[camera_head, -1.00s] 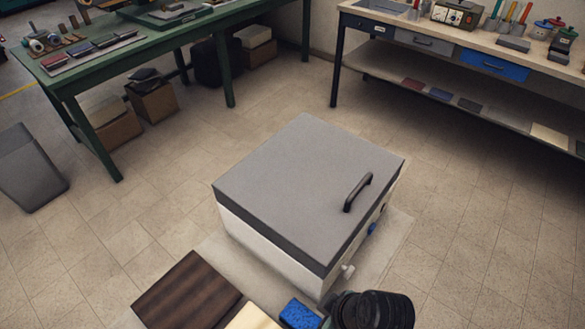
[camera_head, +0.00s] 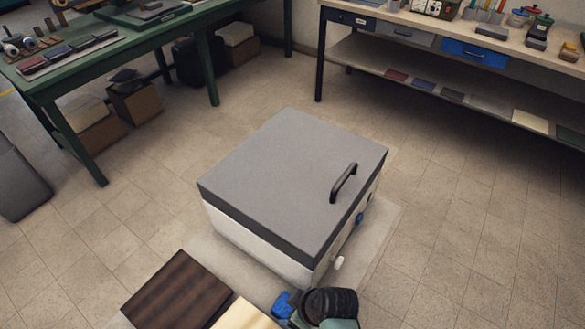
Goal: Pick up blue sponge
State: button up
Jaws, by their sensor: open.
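The blue sponge (camera_head: 281,303) shows at the bottom edge of the head view, beside pale and dark brown pieces. It is partly covered on its right by the dark end of my arm. My gripper (camera_head: 298,317) is right at the sponge, seen from above and mostly hidden under my black ribbed wrist. It is open. The fingertips are not clear, and I cannot tell whether they touch the sponge.
A white box with a grey lid (camera_head: 290,180) and black handle (camera_head: 344,183) stands just beyond the sponge. A dark brown board (camera_head: 178,290) and a pale board (camera_head: 246,316) lie left. A green table (camera_head: 60,85) and a workbench (camera_head: 400,22) stand behind on open tiled floor.

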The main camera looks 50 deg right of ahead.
jog(key=shift+s+a+f, duration=0.1)
jog(key=shift+a+f, duration=0.1)
jog(key=shift+f, duration=0.25)
jog(key=c, duration=1)
jog(key=shift+d+r+p, duration=0.15)
jog(key=shift+r+p, duration=2.65)
jog(key=shift+r, duration=11.6)
